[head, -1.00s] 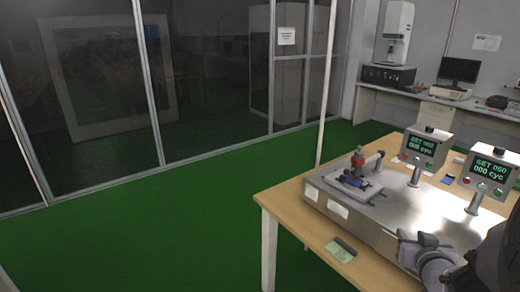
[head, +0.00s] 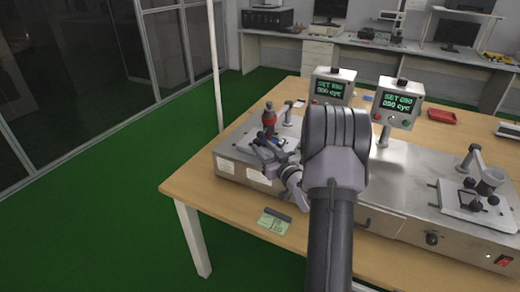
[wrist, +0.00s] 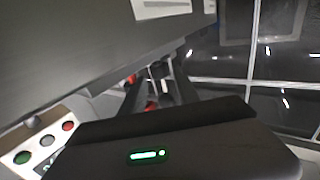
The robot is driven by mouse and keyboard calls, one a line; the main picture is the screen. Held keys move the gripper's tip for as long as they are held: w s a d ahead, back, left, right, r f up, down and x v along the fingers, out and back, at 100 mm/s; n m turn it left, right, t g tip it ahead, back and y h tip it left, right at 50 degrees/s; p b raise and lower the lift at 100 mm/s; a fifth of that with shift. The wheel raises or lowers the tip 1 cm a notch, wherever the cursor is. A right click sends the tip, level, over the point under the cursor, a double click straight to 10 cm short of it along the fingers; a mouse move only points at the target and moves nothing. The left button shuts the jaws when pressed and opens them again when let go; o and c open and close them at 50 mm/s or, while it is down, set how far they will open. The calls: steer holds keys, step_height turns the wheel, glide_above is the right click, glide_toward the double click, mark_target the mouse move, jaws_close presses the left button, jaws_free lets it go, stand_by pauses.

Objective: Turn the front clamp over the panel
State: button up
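The left test station (head: 228,149) is on the grey metal bench unit on the wooden table. A red-and-dark upright part (head: 268,119) stands at its back, and small blue and dark parts lie in front of it. The front clamp and panel cannot be told apart here; my arm partly covers them. My gripper is low beside the station's front right, close to the blue parts. In the wrist view my gripper (wrist: 157,85) shows two dark fingers apart, with red and grey bits between and beside them. No hold on anything is visible.
Two control boxes (head: 335,86) (head: 398,103) with green displays stand behind the stations. A second station (head: 468,205) is at the right. A green-and-dark card (head: 274,220) lies at the table's front edge. A red tray (head: 441,116) is at the back right.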

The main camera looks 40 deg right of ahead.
steer(key=shift+w+d, duration=0.15)
steer(key=shift+w, duration=0.55)
steer(key=shift+w+d, duration=0.15)
steer(key=shift+w, duration=0.5)
jaws_close()
